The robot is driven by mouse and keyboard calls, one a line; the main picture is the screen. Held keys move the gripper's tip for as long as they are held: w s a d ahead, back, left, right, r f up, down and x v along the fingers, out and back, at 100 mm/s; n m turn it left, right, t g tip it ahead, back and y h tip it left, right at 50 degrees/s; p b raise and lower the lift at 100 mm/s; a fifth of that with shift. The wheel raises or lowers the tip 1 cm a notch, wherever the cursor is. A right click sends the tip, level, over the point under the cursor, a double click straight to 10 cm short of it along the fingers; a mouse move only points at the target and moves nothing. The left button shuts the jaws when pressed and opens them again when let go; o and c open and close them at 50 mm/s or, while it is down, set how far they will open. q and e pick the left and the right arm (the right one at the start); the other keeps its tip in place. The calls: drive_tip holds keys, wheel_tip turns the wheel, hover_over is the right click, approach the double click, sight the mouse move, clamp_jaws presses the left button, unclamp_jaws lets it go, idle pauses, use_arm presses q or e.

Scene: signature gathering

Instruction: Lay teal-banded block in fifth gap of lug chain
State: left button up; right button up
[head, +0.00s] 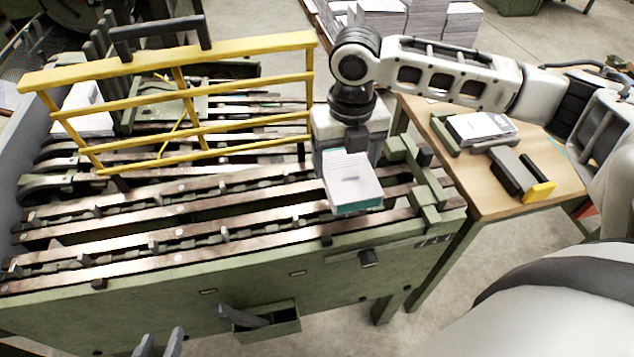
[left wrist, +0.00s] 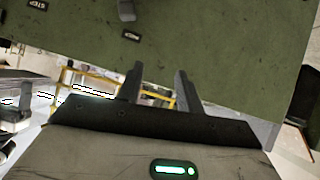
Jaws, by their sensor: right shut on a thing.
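The teal-banded block (head: 352,183), a white stack of sheets with a teal edge along its lower side, hangs from my right gripper (head: 346,150) in the head view. The right gripper points down and is shut on it; its fingertips are largely hidden. The block is over the right end of the lug chain (head: 190,235); I cannot tell whether it touches the rails. The chain's lugs stand up along dark rails, and the block hides part of them. My left gripper (head: 160,345) is open and empty, low in front of the machine; its fingers also show in the left wrist view (left wrist: 160,90).
A yellow guard frame (head: 190,105) stands tilted over the rear rails. A wooden table (head: 470,185) at right holds another block (head: 480,127) in a green holder and a dark tool with a yellow end (head: 520,175). An open green drawer (head: 265,322) juts from the machine's front.

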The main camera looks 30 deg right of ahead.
use_arm(q)
drive_tip(key=shift+w+d+f+b, duration=0.1)
drive_tip(key=shift+d+b, duration=0.05)
drive_tip(key=shift+b, duration=0.35)
use_arm(e)
drive_tip(key=w+a+f, duration=0.1)
drive_tip(key=f, duration=0.2)
drive_tip(key=w+a+f, duration=0.1)
drive_tip(key=w+f, duration=0.1)
drive_tip(key=f, duration=0.1)
drive_tip(key=w+a+f, duration=0.1)
drive_tip(key=f, duration=0.2)
drive_tip(key=shift+w, duration=0.15)
drive_tip(key=shift+f, duration=0.2)
drive_tip(key=o, duration=1.3)
drive_tip(key=shift+c, duration=0.2)
drive_tip(key=shift+r, duration=0.1)
